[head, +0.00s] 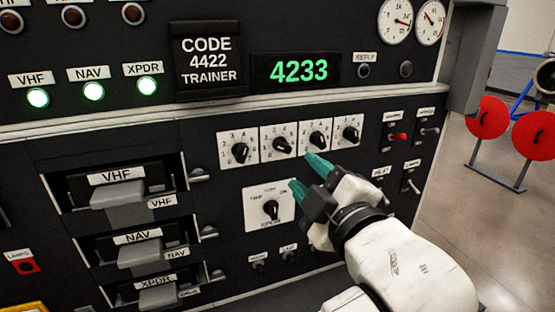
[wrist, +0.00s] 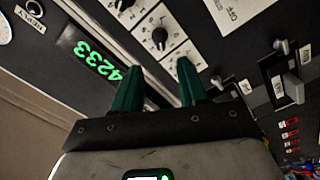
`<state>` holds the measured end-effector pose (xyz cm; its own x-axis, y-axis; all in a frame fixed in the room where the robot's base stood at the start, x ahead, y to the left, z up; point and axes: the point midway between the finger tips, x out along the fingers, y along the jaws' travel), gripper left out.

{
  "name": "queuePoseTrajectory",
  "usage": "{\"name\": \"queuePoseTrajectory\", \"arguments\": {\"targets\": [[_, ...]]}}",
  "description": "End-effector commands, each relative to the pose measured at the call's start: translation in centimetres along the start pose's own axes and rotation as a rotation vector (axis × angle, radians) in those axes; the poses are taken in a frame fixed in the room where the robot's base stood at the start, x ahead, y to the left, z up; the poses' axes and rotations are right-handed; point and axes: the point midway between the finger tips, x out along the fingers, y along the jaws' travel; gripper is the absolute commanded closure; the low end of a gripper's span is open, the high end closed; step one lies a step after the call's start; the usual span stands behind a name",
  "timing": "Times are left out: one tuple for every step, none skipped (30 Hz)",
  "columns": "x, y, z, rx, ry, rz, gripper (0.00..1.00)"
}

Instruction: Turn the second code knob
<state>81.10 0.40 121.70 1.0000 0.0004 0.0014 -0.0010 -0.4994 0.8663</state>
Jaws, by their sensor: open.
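The second code knob (head: 281,145) is a black pointer knob on a white dial plate, in a row of similar knobs under the display. My gripper (head: 305,172) is open and empty, with teal fingers. In the head view its tips lie just below the row, to the lower right of the second knob and apart from it. In the wrist view a black knob (wrist: 160,37) shows beyond the gap between the fingers (wrist: 158,65); I cannot tell for sure which knob it is.
A separate selector knob (head: 270,209) sits below the row, left of my gripper. Toggle switches, one with a red lever (head: 397,137), are to the right. Drawer-like handles (head: 118,194) stick out at the left. Red discs (head: 487,118) stand on the floor beyond the panel.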

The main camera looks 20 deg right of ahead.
Motion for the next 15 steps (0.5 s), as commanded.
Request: {"name": "queuePoseTrajectory", "arguments": {"targets": [[0.6, 0.1, -0.1, -0.001, -0.001, 0.0, 0.57], [1.0, 0.1, -0.1, -0.002, -0.001, -0.001, 0.57], [1.5, 0.1, -0.1, -0.003, -0.001, -0.001, 0.57], [2.1, 0.1, -0.1, -0.003, -0.002, -0.001, 0.57], [2.6, 0.1, -0.1, -0.003, -0.001, 0.0, 0.57], [3.3, 0.1, -0.1, -0.002, -0.002, -0.001, 0.57], [3.9, 0.1, -0.1, -0.002, -0.002, -0.002, 0.57], [4.5, 0.1, -0.1, -0.003, -0.001, -0.001, 0.57], [5.2, 0.1, -0.1, -0.002, -0.002, -0.002, 0.57], [5.8, 0.1, -0.1, -0.001, -0.002, -0.002, 0.57], [6.3, 0.1, -0.1, -0.002, -0.001, -0.001, 0.57], [7.0, 0.1, -0.1, -0.002, -0.002, -0.002, 0.57], [7.4, 0.1, -0.1, -0.002, -0.002, -0.001, 0.57], [7.9, 0.1, -0.1, -0.001, -0.002, -0.001, 0.57], [8.4, 0.1, -0.1, -0.001, -0.001, -0.001, 0.57]]}}
